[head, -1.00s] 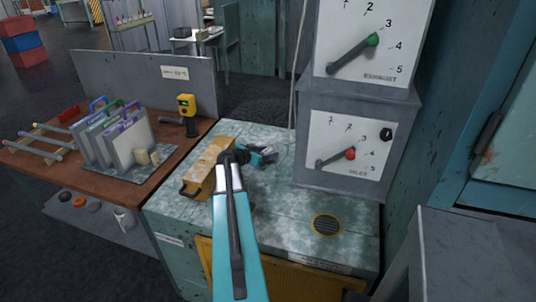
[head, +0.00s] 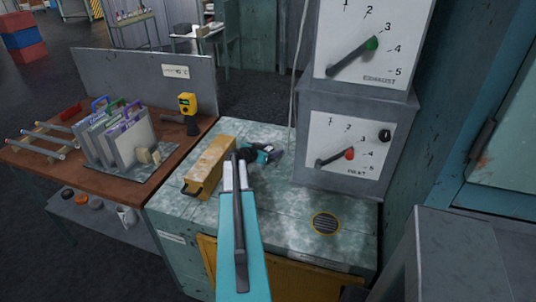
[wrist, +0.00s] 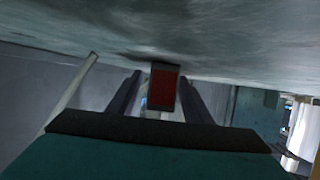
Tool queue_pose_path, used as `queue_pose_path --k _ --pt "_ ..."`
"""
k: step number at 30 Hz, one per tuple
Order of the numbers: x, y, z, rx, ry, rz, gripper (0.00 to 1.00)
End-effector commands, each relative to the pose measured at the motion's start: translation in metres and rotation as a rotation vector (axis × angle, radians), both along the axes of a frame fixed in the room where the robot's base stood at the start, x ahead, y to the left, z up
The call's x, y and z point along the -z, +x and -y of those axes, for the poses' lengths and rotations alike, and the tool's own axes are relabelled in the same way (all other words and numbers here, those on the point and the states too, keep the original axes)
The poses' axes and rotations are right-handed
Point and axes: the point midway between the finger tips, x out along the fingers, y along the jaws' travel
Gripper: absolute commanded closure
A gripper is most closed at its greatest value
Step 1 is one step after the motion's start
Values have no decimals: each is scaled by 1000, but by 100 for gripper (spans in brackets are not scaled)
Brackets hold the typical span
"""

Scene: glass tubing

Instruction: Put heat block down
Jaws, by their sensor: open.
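My gripper (head: 275,154) is low over the mottled teal bench top (head: 285,205), left of the lower dial box, with its jaws open. In the wrist view a small dark block with a red face (wrist: 163,88) shows between the two spread fingers, against the mottled surface. It may be the heat block; I cannot tell whether a finger touches it. In the head view my gripper and arm hide that spot. A long yellow block with a dark handle (head: 211,166) lies on the bench just left of my gripper.
The lower dial box (head: 312,165) with its lever stands close right of my gripper. A round vent (head: 326,223) is set in the bench. A brown table (head: 60,175) at left holds a rack of panels (head: 118,138) and a yellow handheld device (head: 188,110). The bench front right is clear.

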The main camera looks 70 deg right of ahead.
Motion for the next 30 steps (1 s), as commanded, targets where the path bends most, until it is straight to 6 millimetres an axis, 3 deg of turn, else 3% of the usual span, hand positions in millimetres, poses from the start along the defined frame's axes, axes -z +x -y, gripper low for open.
queue_pose_path --k 2,10,22,30 --pt "0 0 0 0 0 0 56" --pt "0 -1 0 1 0 0 100" --pt "-3 -1 0 1 -1 0 100" --pt "-17 -2 0 2 -2 1 100"
